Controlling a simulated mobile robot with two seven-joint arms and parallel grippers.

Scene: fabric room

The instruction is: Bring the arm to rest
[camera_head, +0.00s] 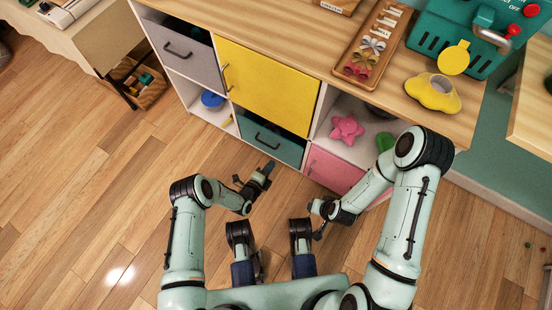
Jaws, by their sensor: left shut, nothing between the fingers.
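My left gripper (262,176) is at the end of the left arm, in front of the teal drawer (270,138) of the cabinet. It is shut and empty, held apart from the cabinet above the wooden floor. My right arm comes in from the right and bends inward. Its wrist (325,208) shows in front of the pink drawer (333,170), and its fingers cannot be made out clearly.
The cabinet has a yellow door (262,82) and a grey drawer (187,52). A wooden tray (349,70), a yellow flower-shaped dish (433,97) and a green machine (440,32) stand on top. A pink star (346,128) sits on an open shelf. Floor at left is clear.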

